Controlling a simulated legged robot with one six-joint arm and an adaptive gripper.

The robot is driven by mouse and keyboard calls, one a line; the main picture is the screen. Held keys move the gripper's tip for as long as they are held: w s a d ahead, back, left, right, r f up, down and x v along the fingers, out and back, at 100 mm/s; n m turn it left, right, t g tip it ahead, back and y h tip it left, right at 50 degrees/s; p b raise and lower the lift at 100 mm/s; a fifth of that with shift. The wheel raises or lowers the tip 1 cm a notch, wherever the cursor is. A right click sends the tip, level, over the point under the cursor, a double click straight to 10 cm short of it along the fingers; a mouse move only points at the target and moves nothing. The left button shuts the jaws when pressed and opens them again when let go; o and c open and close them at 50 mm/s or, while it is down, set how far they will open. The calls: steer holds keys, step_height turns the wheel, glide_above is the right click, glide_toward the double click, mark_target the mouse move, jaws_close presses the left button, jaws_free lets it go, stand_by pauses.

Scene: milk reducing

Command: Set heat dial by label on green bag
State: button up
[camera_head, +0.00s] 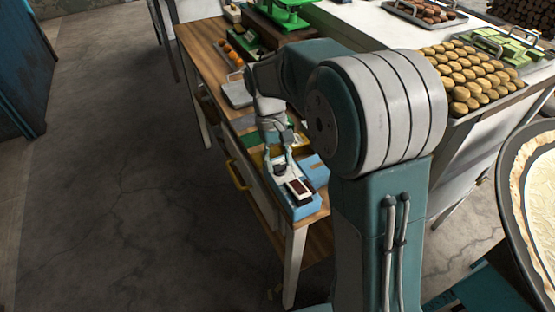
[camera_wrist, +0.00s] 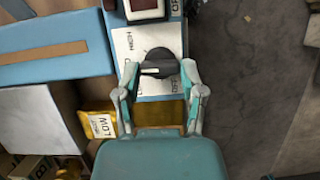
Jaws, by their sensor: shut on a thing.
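The heat dial, a black knob (camera_wrist: 160,64), sits on a white plate (camera_wrist: 124,42) with printed words, one seemingly HIGH, on a blue unit (camera_head: 305,210). A pale mark on the knob points left in the wrist view. My gripper (camera_wrist: 162,82) has a finger on each side of the knob and is shut on it. It also shows over the unit in the head view (camera_head: 279,160). A yellow bag (camera_wrist: 96,118) beside the unit has a white label reading LOW. A green item (camera_head: 252,138) lies farther along the table; I cannot tell whether it is the green bag.
A dark display in a white frame (camera_wrist: 144,7) is on the unit beside the dial plate. A blue box (camera_wrist: 55,50) stands next to it. Open floor lies left of the table.

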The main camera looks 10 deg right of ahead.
steer(key=m+y, duration=0.1)
steer(key=m, duration=0.3)
steer(key=shift+d+m+y, duration=0.15)
steer(key=shift+m+y, duration=0.15)
steer(key=shift+y, duration=0.1)
steer(key=shift+m+y, duration=0.7)
steer(key=shift+m, duration=1.1)
steer(key=o, duration=1.1)
steer(key=shift+o, duration=0.2)
steer(key=shift+r, duration=0.1)
steer(key=v, duration=1.1)
steer(key=shift+r, duration=0.35)
steer(key=shift+s+d+t, duration=0.1)
steer(key=shift+t, duration=0.2)
